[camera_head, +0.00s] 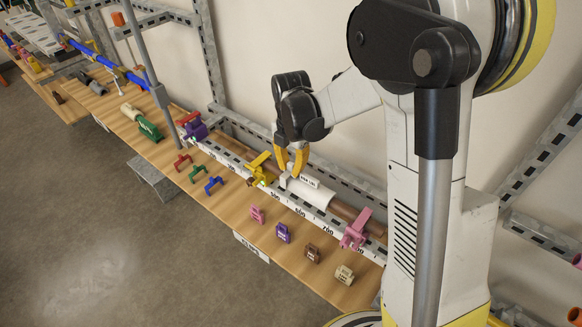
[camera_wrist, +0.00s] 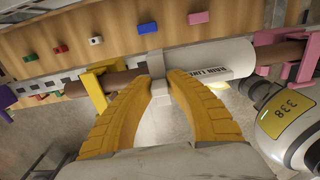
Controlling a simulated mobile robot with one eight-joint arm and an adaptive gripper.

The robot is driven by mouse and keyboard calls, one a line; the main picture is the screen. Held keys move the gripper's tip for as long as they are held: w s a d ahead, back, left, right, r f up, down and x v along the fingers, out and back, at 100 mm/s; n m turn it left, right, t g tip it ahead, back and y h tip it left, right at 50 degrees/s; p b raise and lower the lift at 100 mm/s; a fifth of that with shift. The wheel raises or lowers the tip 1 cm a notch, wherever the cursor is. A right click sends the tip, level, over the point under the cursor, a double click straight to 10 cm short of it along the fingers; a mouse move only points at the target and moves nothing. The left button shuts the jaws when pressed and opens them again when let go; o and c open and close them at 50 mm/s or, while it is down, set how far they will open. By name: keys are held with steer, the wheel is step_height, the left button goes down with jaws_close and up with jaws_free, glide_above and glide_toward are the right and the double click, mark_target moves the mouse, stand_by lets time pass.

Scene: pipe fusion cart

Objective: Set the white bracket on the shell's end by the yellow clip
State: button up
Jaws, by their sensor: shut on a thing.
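My gripper (camera_head: 291,160) is shut on the white bracket (camera_head: 284,180) at the left end of the white shell (camera_head: 312,192). In the wrist view my yellow fingers (camera_wrist: 160,90) pinch the bracket (camera_wrist: 155,62), which lies across the left end of the shell (camera_wrist: 230,58), lettered "RAIN LINE". I cannot tell whether it is fully seated. The shell lies around a brown pipe (camera_head: 343,210). The yellow clip (camera_head: 262,170) stands on the pipe just left of the bracket, with a short gap of pipe between them in the wrist view (camera_wrist: 95,90).
A pink clip (camera_head: 356,230) stands at the shell's right. Small pink, purple, brown and cream blocks (camera_head: 283,233) lie along the board's front. Red, green and blue brackets (camera_head: 198,173) lie to the left. A purple clip (camera_head: 194,128) and an upright pole (camera_head: 150,70) are further left.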

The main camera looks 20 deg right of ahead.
stand_by(0.3)
steer(key=o, duration=0.9)
step_height(320, 180, up, 12)
steer(key=s+f+m+t+b, duration=0.3)
steer(key=s+m+b, duration=0.2)
steer(key=s+m, duration=0.4)
steer(key=s+f+m+t+b, duration=0.3)
steer(key=s+m, duration=0.6)
steer(key=m, duration=0.6)
steer(key=shift+f+m+t+b, duration=0.35)
steer(key=shift+t+b, duration=0.25)
steer(key=shift+b, duration=0.3)
steer(key=shift+d, duration=0.1)
